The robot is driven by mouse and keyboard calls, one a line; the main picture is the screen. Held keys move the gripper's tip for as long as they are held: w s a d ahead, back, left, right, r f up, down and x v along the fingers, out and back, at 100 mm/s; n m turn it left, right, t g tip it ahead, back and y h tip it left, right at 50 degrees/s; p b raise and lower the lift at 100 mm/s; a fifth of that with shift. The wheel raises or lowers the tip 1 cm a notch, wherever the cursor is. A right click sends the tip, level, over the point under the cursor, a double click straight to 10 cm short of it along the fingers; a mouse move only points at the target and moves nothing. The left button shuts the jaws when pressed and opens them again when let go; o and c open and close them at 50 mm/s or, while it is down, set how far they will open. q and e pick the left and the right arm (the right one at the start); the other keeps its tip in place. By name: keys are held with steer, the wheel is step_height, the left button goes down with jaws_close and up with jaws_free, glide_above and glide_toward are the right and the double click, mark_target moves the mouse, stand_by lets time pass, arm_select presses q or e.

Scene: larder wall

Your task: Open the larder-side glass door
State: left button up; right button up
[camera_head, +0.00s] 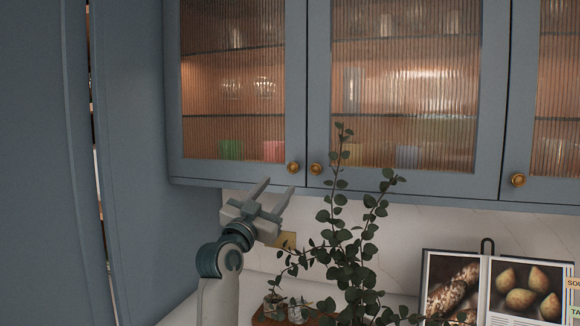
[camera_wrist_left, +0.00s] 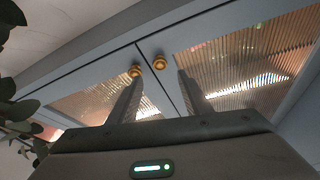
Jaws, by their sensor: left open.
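The larder-side glass door (camera_head: 243,168) is the leftmost blue-framed ribbed-glass door, beside the tall blue cabinet; it is shut. Its round brass knob (camera_head: 293,168) is at its lower right corner. In the left wrist view this door (camera_wrist_left: 240,70) is on the right, with its knob (camera_wrist_left: 159,62) beyond and between the fingertips. My left gripper (camera_head: 278,187) is open and empty, pointing up just below the door's lower right corner; it also shows in the left wrist view (camera_wrist_left: 160,75). I see no contact with the knob. My right gripper is not in view.
The neighbouring glass door's knob (camera_head: 316,169) is close beside, near one fingertip in the wrist view (camera_wrist_left: 134,71). A leafy plant (camera_head: 350,245) rises right of my gripper. An open book (camera_head: 495,290) stands lower right. The tall blue cabinet (camera_head: 145,150) bounds the left.

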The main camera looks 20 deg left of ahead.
mark_target(292, 169)
arm_select(q)
steer(key=p+x, duration=0.2)
steer(key=x, duration=0.6)
steer(key=shift+r+p, duration=0.15)
steer(key=shift+p, duration=0.25)
steer(key=shift+w+d+r, duration=0.1)
steer(key=shift+w+r, duration=0.05)
steer(key=shift+w, duration=0.45)
jaws_close()
